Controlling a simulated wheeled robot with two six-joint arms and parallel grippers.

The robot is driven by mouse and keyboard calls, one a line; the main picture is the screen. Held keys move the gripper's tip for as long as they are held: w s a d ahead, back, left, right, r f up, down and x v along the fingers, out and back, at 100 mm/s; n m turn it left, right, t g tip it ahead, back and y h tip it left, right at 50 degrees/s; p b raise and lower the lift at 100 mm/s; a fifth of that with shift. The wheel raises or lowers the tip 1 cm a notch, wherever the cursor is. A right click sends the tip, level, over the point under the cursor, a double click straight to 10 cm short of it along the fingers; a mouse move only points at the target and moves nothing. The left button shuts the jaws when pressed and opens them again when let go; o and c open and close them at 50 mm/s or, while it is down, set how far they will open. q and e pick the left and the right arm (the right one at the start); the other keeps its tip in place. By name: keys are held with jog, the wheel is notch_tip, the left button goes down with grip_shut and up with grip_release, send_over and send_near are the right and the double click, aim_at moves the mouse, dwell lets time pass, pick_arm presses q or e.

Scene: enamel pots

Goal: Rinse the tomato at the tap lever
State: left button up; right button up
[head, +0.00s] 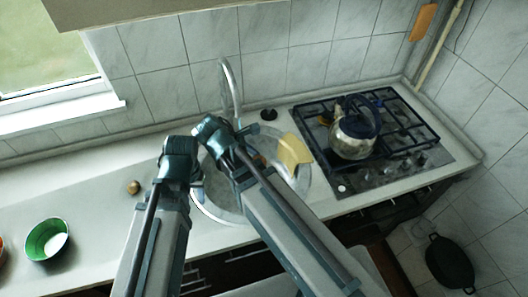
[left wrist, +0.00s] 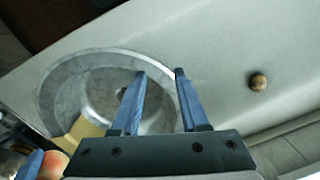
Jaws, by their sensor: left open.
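An orange-red round thing, probably the tomato (left wrist: 52,165), shows at the lower left edge of the left wrist view. It is against a blue finger of my right gripper (left wrist: 30,165); the other finger is hidden, so its grip is unclear. My left gripper (left wrist: 158,74) is open and empty above the near left part of the sink rim. In the head view my left gripper (head: 182,165) is left of the basin, with my right gripper (head: 218,135) near the tap spout. The curved metal tap (head: 232,85) stands behind the basin. I cannot make out its lever clearly.
The round steel sink (head: 212,200) is partly hidden by my arms. A yellow block (head: 294,150) lies at its right side. A kettle (head: 352,135) stands on the hob (head: 400,150). A small brown ball (head: 133,187) and a green bowl (head: 46,240) are on the left counter.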

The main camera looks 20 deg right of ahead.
pick_arm(q)
jog(key=shift+s+a+f, duration=0.1)
jog(key=shift+s+a, duration=0.2)
jog(key=shift+s, duration=0.3)
jog(key=shift+s+a+f, duration=0.1)
jog(key=shift+s+a, duration=0.2)
jog(key=shift+s, duration=0.3)
pick_arm(e)
jog(key=shift+s+a+f, duration=0.2)
jog(key=shift+s+a, duration=0.3)
jog(key=shift+a, duration=0.3)
jog(key=shift+w, duration=0.2)
